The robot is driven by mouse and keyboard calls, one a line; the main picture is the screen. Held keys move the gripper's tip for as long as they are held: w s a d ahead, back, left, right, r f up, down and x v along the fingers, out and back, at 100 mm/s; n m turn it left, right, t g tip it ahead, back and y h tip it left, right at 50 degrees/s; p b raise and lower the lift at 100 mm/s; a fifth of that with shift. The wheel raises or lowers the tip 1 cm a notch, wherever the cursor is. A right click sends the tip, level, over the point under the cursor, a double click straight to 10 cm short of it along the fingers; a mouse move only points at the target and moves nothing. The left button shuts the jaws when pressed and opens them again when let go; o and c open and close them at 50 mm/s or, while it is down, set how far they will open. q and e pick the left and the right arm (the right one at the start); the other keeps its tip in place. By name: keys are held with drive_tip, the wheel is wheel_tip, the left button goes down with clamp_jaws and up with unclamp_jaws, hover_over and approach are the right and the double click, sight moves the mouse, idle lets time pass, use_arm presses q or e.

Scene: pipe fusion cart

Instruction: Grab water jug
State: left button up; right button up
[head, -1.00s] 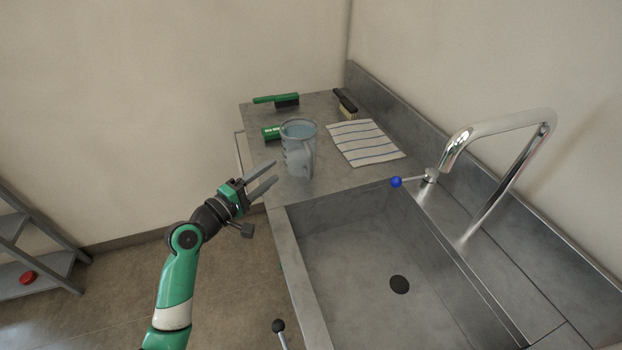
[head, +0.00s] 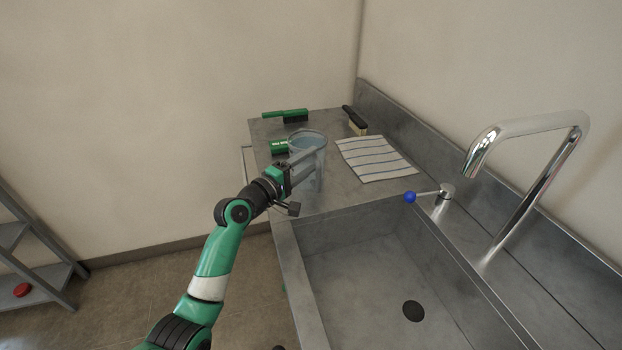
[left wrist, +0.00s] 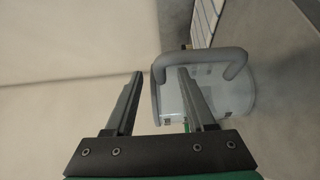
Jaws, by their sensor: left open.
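The water jug (head: 308,143) is a clear, grey-tinted pitcher standing upright on the steel counter beside the sink. It also shows in the left wrist view (left wrist: 225,98), with its grey handle (left wrist: 198,55) facing my gripper. My left gripper (head: 311,166) is open at the near side of the jug, its fingers overlapping the jug in the head view. In the left wrist view the open fingers (left wrist: 160,75) show one to the left of the handle and one overlapping the handle's opening. I cannot tell whether they touch it. My right gripper is not in view.
A striped cloth (head: 375,158) lies right of the jug. A green brush (head: 290,116), a dark brush (head: 355,121) and a green can (head: 279,147) are around it.

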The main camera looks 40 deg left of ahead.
use_arm(q)
drive_tip(key=shift+w, duration=0.4)
clamp_jaws()
idle(1.0)
drive_tip(key=shift+r, duration=0.3)
drive_tip(key=shift+s, duration=0.1)
